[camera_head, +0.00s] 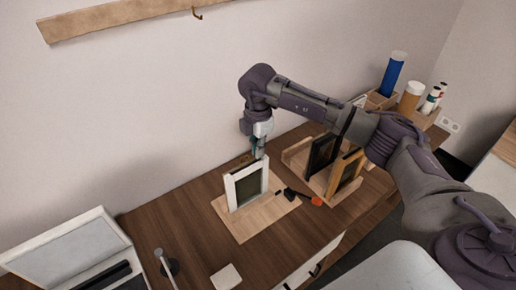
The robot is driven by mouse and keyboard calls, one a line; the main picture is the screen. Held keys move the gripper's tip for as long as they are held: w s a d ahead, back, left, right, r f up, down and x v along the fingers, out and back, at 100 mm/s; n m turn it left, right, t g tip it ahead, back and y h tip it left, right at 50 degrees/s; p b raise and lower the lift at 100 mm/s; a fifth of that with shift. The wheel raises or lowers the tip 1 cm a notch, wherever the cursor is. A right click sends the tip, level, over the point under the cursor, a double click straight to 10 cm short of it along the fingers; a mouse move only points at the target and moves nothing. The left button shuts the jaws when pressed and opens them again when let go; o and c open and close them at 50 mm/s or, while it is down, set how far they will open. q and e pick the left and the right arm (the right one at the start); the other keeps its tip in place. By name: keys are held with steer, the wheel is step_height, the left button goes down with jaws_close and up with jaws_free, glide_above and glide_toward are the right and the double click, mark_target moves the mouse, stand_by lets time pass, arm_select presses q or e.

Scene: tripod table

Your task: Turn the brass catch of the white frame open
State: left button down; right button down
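The white frame (230,192) stands upright on a light wooden board (243,230) near the middle of the table. My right gripper (259,152) points down just behind the frame's top right corner. Its fingers are small and dark here, so I cannot tell whether they are open or touching the frame. A small brownish patch shows by the frame's top edge, too small to identify as the brass catch. The catch's position cannot be made out. My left gripper is not in view.
A wooden rack (296,158) with a dark frame (321,153) and a wooden frame (347,172) stands to the right. Small dark items and an orange-red piece (317,201) lie beside the board. A white-framed panel (65,250) is at lower left. A wall stands close behind.

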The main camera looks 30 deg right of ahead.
stand_by(0.3)
steer(key=c, duration=1.6)
jaws_free()
step_height(320, 180, up, 12)
steer(key=shift+r, duration=0.1)
